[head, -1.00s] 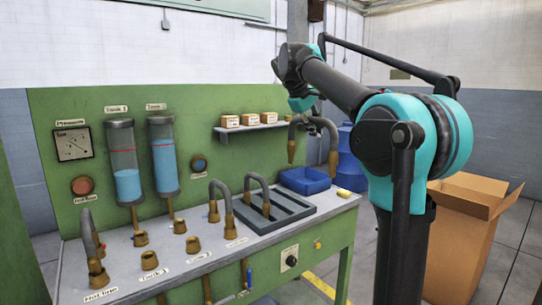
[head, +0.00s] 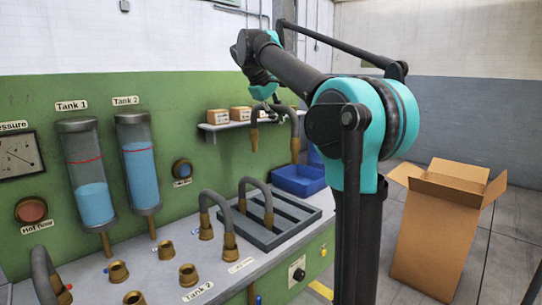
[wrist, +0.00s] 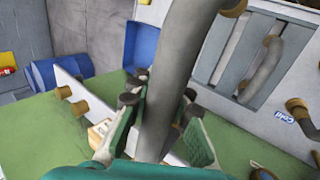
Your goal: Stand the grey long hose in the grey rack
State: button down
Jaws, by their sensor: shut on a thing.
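My gripper (head: 271,106) is shut on the grey long hose (head: 286,112), high above the right end of the bench. The hose hangs as an arch with its two brass ends (head: 254,138) pointing down, touching nothing below. In the wrist view the hose (wrist: 172,85) passes between my fingers (wrist: 155,110), which partly hide it. The grey rack (head: 300,212) lies flat on the bench below and left of the held hose, with long slots. A shorter grey hose (head: 258,183) stands in its left part. The rack (wrist: 292,12) also shows at upper right in the wrist view.
A blue bin (head: 297,182) sits behind the rack. A shelf (head: 228,126) with small boxes is on the green panel behind the held hose. Another arched hose (head: 217,197) stands left of the rack. An open cardboard box (head: 435,240) stands on the floor at right.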

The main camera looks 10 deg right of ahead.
notch_tip(320, 180, down, 19)
jog(key=shift+f, duration=0.2)
dwell(0.9)
jog(key=shift+f, duration=2.05)
dwell(1.3)
jog(key=c, duration=1.3)
grip_release()
